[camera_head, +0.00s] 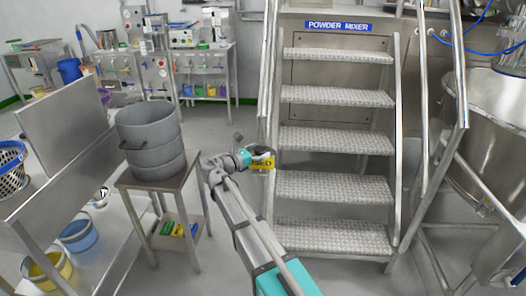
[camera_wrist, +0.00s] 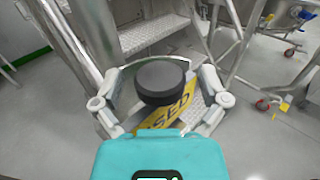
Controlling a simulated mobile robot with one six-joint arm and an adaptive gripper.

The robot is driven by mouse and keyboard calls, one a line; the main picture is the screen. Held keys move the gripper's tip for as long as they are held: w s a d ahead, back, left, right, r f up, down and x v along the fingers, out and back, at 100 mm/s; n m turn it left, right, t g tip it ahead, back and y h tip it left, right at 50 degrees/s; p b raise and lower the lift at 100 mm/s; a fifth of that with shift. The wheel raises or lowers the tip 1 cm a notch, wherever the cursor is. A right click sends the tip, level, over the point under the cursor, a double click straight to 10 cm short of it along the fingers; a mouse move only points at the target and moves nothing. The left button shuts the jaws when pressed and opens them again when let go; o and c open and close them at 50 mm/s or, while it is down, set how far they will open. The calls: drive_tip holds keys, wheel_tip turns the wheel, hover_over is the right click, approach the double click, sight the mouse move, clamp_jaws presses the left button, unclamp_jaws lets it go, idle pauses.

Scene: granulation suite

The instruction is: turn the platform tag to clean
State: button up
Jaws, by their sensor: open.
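The platform tag (camera_head: 262,164) is a yellow plate with dark letters at the left side of the steps, by the handrail. In the wrist view, the tag (camera_wrist: 172,112) reads "SED"; the rest of its face is hidden. A round black knob-like piece (camera_wrist: 161,76) sits over the tag, covering part of it. My gripper (camera_head: 250,156) is at the tag. In the wrist view, my gripper (camera_wrist: 160,84) is open, with one finger on each side of the black piece. Gaps show between the fingers and that piece.
Metal steps (camera_head: 335,140) with handrails stand just right of my gripper, under a blue "POWDER MIXER" sign (camera_head: 338,26). A grey drum (camera_head: 150,140) stands on a small table to the left. A large steel vessel (camera_head: 492,125) is at the right.

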drive_tip(key=c, duration=1)
drive_tip(key=shift+d, duration=0.3)
drive_tip(key=shift+c, duration=0.8)
drive_tip(key=shift+a, duration=0.15)
